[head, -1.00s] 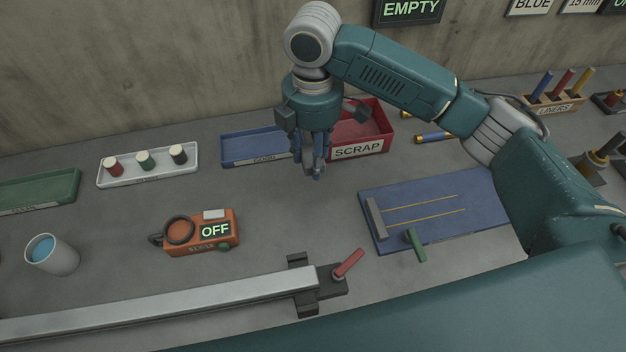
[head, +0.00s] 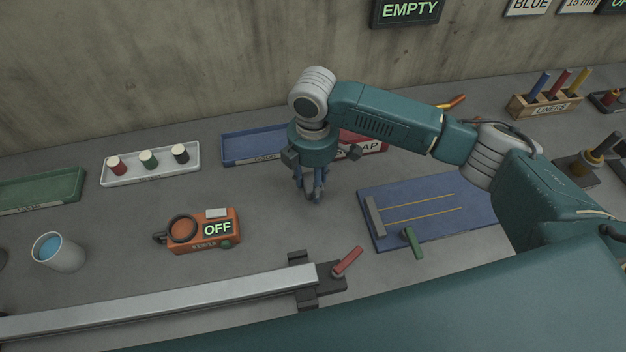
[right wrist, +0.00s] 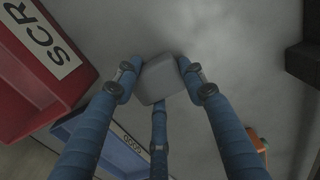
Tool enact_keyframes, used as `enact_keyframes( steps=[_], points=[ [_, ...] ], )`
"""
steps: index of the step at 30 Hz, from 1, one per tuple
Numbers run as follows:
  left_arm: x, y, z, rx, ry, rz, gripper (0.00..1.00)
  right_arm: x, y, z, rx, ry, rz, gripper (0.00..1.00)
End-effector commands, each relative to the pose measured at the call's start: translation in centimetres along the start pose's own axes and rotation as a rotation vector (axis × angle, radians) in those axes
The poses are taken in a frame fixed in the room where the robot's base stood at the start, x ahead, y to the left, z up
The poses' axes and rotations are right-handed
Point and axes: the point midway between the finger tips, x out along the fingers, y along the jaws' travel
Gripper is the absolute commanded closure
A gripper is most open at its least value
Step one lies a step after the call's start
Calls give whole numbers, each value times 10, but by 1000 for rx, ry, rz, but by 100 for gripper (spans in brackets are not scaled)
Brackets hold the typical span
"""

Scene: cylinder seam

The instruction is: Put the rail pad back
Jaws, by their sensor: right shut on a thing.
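My right gripper (head: 313,199) hangs fingers-down over the bare bench, in front of the blue tray and the red scrap bin. In the right wrist view (right wrist: 157,85) its three blue fingers are closed around a small pale grey block with rounded corners (right wrist: 161,77), which looks like the rail pad. In the head view the fingers hide the block. The long silver rail (head: 170,306) lies across the lower left, its right end in a dark clamp (head: 318,285) with a red lever (head: 347,261). The gripper is beyond the clamp and apart from it. My left gripper is out of view.
An orange tester (head: 198,231) reading OFF stands left of the gripper. The blue tray (head: 240,150) and red scrap bin (right wrist: 45,75) are behind. A blue board (head: 440,205) with a green lever (head: 413,243) lies right. Bench between gripper and clamp is clear.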

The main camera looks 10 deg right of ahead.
Motion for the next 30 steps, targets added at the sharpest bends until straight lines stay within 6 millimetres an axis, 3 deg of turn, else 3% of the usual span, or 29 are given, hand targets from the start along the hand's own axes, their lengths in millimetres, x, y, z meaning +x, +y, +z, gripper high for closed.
enact_keyframes(
  steps=[2, 3, 5, 17, 20, 30],
  points=[
    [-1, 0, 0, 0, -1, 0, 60, 2, 0, 0, 0, 0, -1, 84],
    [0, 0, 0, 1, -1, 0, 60, 2, 0, 0, 0, 0, -1, 53],
    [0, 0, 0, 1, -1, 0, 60, 2, 0, 0, 0, 0, -1, 41],
    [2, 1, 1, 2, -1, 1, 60, -4, 1, 0, 0, 0, 1, 40],
    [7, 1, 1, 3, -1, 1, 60, -18, 1, 0, 0, 1, 3, 40],
    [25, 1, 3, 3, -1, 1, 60, -89, 1, -1, 0, 2, 4, 40]
  ],
)
